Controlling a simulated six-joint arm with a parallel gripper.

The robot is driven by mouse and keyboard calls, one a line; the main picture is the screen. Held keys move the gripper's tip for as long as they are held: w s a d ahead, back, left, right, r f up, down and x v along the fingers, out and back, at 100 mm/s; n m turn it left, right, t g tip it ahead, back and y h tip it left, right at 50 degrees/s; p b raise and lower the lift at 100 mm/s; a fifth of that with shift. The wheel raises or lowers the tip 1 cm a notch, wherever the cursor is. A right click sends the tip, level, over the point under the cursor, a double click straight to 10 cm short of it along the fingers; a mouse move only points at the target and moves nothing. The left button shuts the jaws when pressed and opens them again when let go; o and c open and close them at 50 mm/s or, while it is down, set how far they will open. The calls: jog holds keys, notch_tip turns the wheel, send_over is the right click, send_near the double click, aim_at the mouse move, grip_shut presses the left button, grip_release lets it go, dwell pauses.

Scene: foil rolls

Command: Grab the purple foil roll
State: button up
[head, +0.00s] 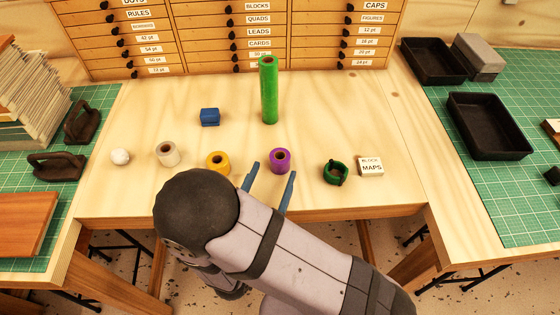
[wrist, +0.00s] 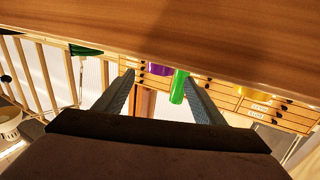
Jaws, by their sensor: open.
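The purple foil roll (head: 280,161) stands upright on the wooden table near its front edge, its dark core hole facing up. My gripper (head: 273,169) is open, with its two blue fingers pointing toward the roll from the front. The fingertips are just in front of the roll, the left one left of it and the right one near its right side. Contact cannot be told. In the wrist view, part of the purple roll (wrist: 159,69) shows between the open fingers (wrist: 160,78), partly hidden by a brown wooden surface.
The yellow roll (head: 218,162) stands left of my gripper. A dark green ring (head: 336,173) and a maps block (head: 371,167) stand right. A tall green roll (head: 269,90) and a blue block (head: 209,117) stand behind. The table between them is clear.

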aim_at(277, 164)
jog(key=shift+p+x, duration=1.65)
jog(key=shift+x, duration=1.95)
jog(key=shift+f, duration=0.15)
jog(key=c, duration=1.2)
